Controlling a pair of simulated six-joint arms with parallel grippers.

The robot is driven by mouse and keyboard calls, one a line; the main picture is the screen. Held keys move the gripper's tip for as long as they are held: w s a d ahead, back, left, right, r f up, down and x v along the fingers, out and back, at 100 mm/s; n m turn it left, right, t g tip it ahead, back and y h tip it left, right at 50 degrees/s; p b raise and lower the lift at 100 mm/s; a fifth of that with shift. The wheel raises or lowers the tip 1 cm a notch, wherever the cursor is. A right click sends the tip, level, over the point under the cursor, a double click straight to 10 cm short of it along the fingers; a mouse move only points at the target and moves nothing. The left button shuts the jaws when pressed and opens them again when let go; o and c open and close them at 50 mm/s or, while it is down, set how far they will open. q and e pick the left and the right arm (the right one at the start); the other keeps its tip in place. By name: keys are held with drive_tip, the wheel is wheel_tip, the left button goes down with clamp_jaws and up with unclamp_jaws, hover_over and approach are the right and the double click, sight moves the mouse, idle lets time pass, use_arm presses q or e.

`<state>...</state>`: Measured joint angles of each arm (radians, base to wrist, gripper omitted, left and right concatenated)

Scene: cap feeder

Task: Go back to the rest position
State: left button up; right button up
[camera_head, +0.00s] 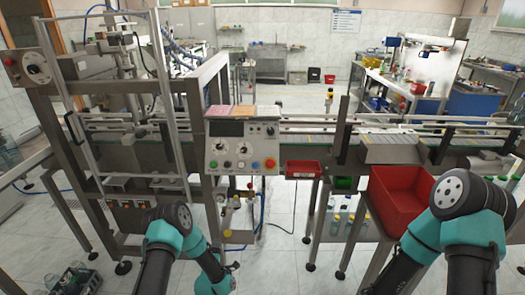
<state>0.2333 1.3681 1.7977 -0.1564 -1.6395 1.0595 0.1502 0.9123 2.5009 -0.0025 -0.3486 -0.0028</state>
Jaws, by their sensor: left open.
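My left arm (172,236) rises from the bottom of the head view, left of centre, with its elbow bent and a teal wrist joint low near the bottom edge. Only a small dark part of my left gripper (233,267) shows beside that wrist, in front of the machine's lower frame. It is open, and nothing is seen in it. My right arm (462,220) stands bent at the lower right, in front of a red bin. Its gripper is not in view.
A control panel (242,146) with knobs and buttons stands at the centre of the machine frame. A conveyor (400,148) runs to the right. A red bin (392,196) and small red tray (303,168) sit below it. Bottles (338,222) stand on a low shelf. Floor (285,255) is clear between.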

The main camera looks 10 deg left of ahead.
use_arm(q)
drive_tip(key=s+d+r+m+g+h, duration=0.1)
drive_tip(key=s+m+g, duration=0.4)
drive_tip(key=s, duration=0.5)
drive_tip(key=s+d+r+m+g+h, duration=0.2)
drive_tip(key=s+m+g, duration=0.3)
drive_tip(key=s, duration=0.6)
drive_tip(key=s+d+r+m+g+h, duration=0.1)
drive_tip(key=s+m+g, duration=0.4)
drive_tip(key=s, duration=0.6)
drive_tip(key=d+g+h, duration=0.1)
drive_tip(key=d+g, duration=0.1)
drive_tip(key=shift+d+r+h, duration=0.25)
drive_tip(key=shift+d+h, duration=0.05)
drive_tip(key=shift+d, duration=0.05)
drive_tip(key=shift+s, duration=0.1)
